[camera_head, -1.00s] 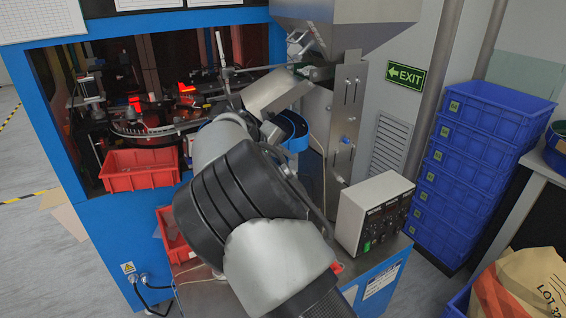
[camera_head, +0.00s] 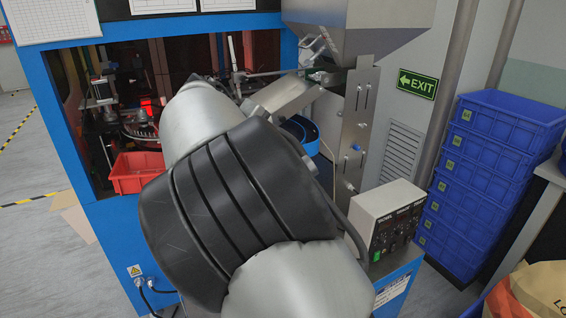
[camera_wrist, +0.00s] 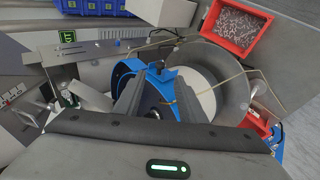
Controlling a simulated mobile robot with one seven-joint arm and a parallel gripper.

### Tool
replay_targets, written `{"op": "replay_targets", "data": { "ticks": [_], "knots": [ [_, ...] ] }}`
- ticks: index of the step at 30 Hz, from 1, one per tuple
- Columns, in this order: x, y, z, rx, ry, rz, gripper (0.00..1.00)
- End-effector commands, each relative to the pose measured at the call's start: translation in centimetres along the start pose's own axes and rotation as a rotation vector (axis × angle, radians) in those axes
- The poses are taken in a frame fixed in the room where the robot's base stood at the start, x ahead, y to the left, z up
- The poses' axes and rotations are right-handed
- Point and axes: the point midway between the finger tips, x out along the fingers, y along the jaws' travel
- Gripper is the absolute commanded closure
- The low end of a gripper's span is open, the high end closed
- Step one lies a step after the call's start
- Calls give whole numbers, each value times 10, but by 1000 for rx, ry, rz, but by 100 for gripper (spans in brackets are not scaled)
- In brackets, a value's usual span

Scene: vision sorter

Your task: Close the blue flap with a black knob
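A blue curved part (camera_wrist: 127,70) shows in the wrist view around a bowl-like opening, with a small blue tab (camera_wrist: 168,76) at its upper edge. I cannot tell for sure which blue piece is the flap, and no black knob is clearly visible. My gripper (camera_wrist: 158,86) is open, its two fingers apart and pointing at the blue part, with no object visible between them. The fingers cover some of the blue part. In the head view the blue part (camera_head: 311,143) shows partly behind my arm, and my gripper is hidden there.
A grey bowl (camera_wrist: 228,85) sits right of the fingers, with a red bin of small parts (camera_wrist: 232,25) beyond. A metal bracket (camera_wrist: 85,58) stands left. In the head view are a control box (camera_head: 385,215), stacked blue crates (camera_head: 480,180) and a red bin (camera_head: 135,172).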

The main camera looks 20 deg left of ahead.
Motion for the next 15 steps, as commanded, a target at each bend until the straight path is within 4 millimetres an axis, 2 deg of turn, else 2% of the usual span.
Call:
{"op": "replay_targets", "data": {
  "ticks": [1,6,15],
  "knots": [
    [-12,0,-1,1,5,-1,63],
    [-37,0,-1,1,3,0,63],
    [-49,0,0,1,0,0,63]
  ]
}}
